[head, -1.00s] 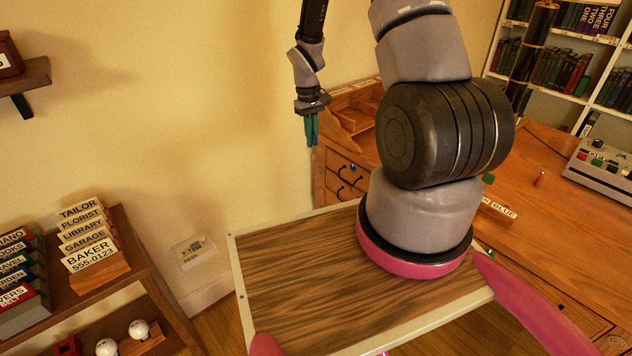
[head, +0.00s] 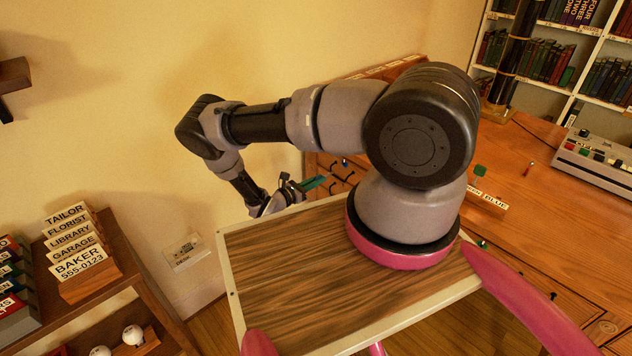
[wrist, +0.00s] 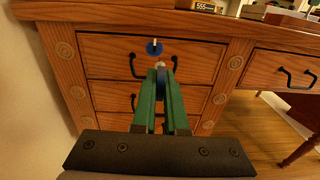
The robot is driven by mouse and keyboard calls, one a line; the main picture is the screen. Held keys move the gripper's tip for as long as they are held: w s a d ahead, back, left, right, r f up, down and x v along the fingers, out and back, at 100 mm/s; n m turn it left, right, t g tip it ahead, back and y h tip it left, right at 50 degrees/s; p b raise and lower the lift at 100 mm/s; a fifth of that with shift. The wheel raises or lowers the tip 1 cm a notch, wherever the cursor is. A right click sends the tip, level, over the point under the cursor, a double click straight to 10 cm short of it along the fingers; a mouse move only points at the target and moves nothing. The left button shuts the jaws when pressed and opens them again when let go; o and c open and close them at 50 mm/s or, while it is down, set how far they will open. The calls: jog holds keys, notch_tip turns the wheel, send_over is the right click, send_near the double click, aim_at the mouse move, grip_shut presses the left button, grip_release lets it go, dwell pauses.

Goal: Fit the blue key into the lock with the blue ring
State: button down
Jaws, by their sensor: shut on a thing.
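The lock with the blue ring (wrist: 154,48) is on the front of the top drawer at the left end of the wooden desk. It also shows in the head view (head: 345,162) as a small blue spot. My gripper (wrist: 161,74) has green fingers, closed on the blue key (wrist: 160,79). Only a dark blue part and a pale metal tip of the key show between the fingers. In the wrist view the key appears just below the lock, apart from it. In the head view my gripper (head: 318,182) points right toward the drawers; the key cannot be made out there.
Black drawer handles (wrist: 133,68) stick out near the lock. The desk top (head: 560,200) carries a grey box with coloured buttons (head: 592,158). A shelf with name signs (head: 80,262) stands at left. The wall is left of the desk.

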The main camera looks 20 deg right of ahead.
jog(key=shift+w+a+f+n+t, duration=0.2)
jog(key=shift+w+n+t, duration=0.1)
jog(key=shift+t, duration=0.2)
jog(key=shift+s+a, duration=0.1)
jog(key=shift+x, duration=2.8)
jog(key=shift+x, duration=1.7)
jog(key=shift+c, duration=2)
grip_release()
jog(key=shift+s+a, duration=0.15)
jog(key=shift+a, duration=0.05)
